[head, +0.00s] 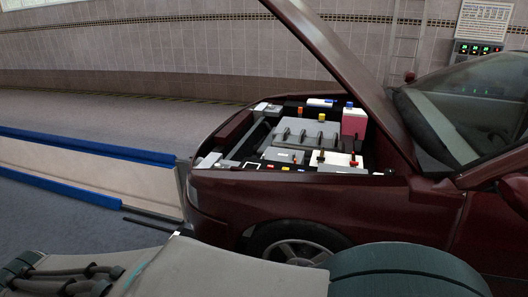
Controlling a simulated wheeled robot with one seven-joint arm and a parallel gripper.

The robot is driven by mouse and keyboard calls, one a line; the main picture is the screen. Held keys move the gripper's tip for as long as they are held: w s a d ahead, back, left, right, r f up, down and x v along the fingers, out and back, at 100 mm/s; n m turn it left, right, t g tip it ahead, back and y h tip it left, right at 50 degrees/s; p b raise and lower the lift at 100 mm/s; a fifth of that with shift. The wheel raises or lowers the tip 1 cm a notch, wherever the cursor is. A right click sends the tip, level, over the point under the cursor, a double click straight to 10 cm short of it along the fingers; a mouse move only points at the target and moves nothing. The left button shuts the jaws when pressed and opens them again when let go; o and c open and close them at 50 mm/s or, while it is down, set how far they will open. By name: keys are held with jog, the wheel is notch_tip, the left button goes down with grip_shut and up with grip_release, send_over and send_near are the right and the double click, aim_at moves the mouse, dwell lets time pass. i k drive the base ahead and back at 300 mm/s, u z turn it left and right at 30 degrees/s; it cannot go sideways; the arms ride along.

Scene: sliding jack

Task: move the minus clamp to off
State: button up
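The dark red car (290,205) stands with its hood raised and its engine bay open. A battery with a pale top (338,158) sits at the near right of the bay. A small red clamp (354,161) is on its right side. A small dark, brownish clamp (320,157) is on its left side, likely the minus clamp. Both look upright on the battery, but they are too small to tell their setting or any marking. My gripper is not clearly in view. Parts of my own arm fill the bottom of the picture, well apart from the battery.
The raised hood (345,55) slants over the bay's right side. A grey engine cover (305,133) and a pink-red reservoir (354,122) lie behind the battery. A blue-edged ramp (90,165) and two thin dark bars (150,214) are left of the car.

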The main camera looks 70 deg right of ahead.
aim_at(322, 154)
jog(key=z, duration=2.95)
jog(key=i, duration=1.65)
